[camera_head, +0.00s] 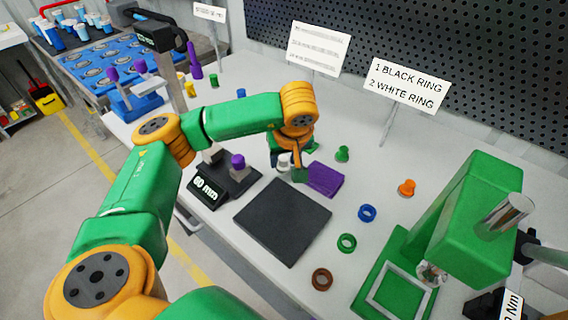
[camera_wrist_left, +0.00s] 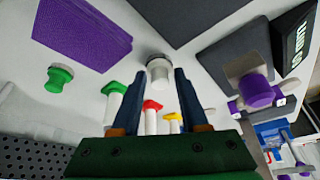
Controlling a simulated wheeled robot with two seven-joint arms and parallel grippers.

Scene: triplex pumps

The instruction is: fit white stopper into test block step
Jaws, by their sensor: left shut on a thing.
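My left gripper (camera_head: 290,168) is above the bench beside a purple block. In the left wrist view its fingertips (camera_wrist_left: 159,76) are on both sides of the white stopper (camera_wrist_left: 158,68), a short pale cylinder with a grey end, and are shut on it. The stopper shows as a small white piece in the head view (camera_head: 283,159). The dark test block (camera_head: 212,194), marked "60 mm", stands to the left of the gripper. It carries a pale step (camera_wrist_left: 241,65) with a purple stopper (camera_head: 238,161). Whether the white stopper touches anything is unclear. My right gripper is out of view.
The purple block (camera_head: 325,179) lies right of the gripper, and a black mat (camera_head: 283,221) lies in front. A green stopper (camera_head: 343,153), blue ring (camera_head: 367,213), green ring (camera_head: 347,243) and brown ring (camera_head: 322,279) are to the right. A green press (camera_head: 465,220) stands at far right.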

